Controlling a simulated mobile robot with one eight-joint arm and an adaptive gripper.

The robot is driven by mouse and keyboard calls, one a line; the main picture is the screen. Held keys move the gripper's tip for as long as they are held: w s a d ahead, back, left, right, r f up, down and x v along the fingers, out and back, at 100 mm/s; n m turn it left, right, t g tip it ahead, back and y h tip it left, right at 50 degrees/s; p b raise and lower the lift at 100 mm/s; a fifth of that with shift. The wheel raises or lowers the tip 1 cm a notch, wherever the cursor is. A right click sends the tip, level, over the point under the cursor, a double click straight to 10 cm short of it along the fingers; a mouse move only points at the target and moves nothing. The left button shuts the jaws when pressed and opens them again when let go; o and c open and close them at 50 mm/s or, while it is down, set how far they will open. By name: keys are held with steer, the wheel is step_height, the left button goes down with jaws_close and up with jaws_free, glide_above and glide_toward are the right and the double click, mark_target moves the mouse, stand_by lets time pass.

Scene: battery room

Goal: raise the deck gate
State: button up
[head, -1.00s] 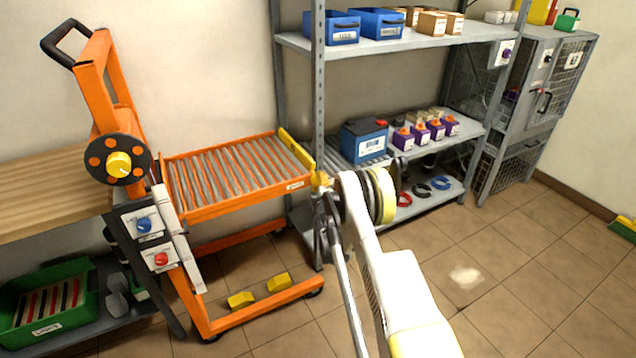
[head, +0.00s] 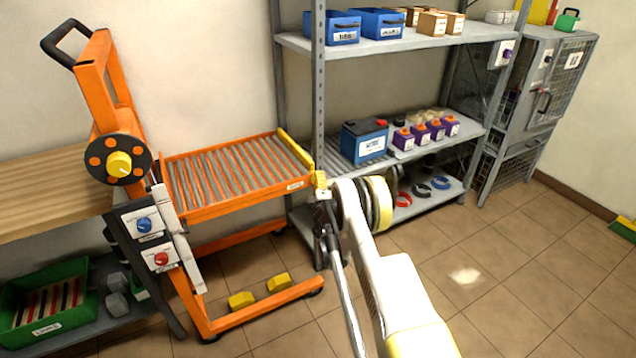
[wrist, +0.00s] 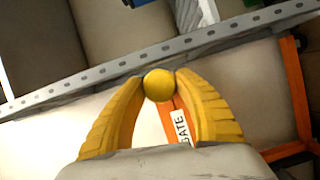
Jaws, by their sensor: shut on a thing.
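The deck gate (head: 296,149) is a yellow bar along the right end of the orange cart's roller deck (head: 190,212). It lies low along the deck edge. My gripper (wrist: 159,84) has its yellow fingers closed around a round yellow knob (wrist: 158,86) in the wrist view. An orange rail with a white "GATE" label (wrist: 181,127) shows between the fingers. In the head view my gripper (head: 320,181) is at the near right corner of the deck, beside the shelf post. How the knob joins the bar is hidden there.
A grey shelf post (head: 319,95) stands close behind my gripper.

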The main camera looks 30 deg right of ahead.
steer(key=o, duration=1.2)
steer(key=shift+s, duration=0.1)
steer(key=v, duration=0.7)
steer(key=shift+s, duration=0.1)
